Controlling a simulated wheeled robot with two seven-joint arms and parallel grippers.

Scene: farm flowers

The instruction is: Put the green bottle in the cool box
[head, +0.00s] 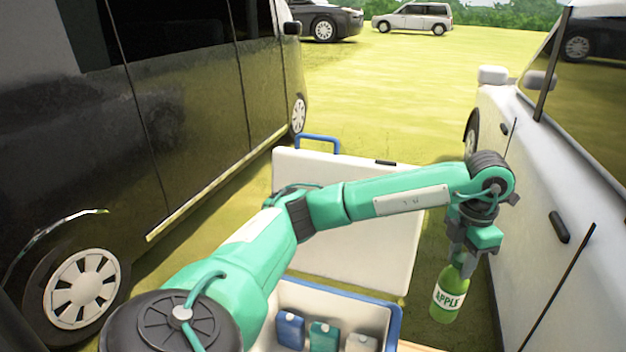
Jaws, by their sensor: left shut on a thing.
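The green bottle (444,309) has a white label reading "APPLE" and hangs upright below my left gripper (464,264). The gripper is shut on the bottle's neck. The cool box (394,322) stands open at the bottom middle, with a blue rim and a white lid (390,262) raised behind it. The bottle is to the right of the box in the picture, apart from its rim. My left arm crosses in front of the lid and hides part of the box. My right gripper is not in view.
Inside the box are a blue item (290,330), a teal item (323,335) and a pale item (361,343). A dark van (190,120) stands close on the left and a white car (570,200) close on the right. Open grass (400,90) lies beyond.

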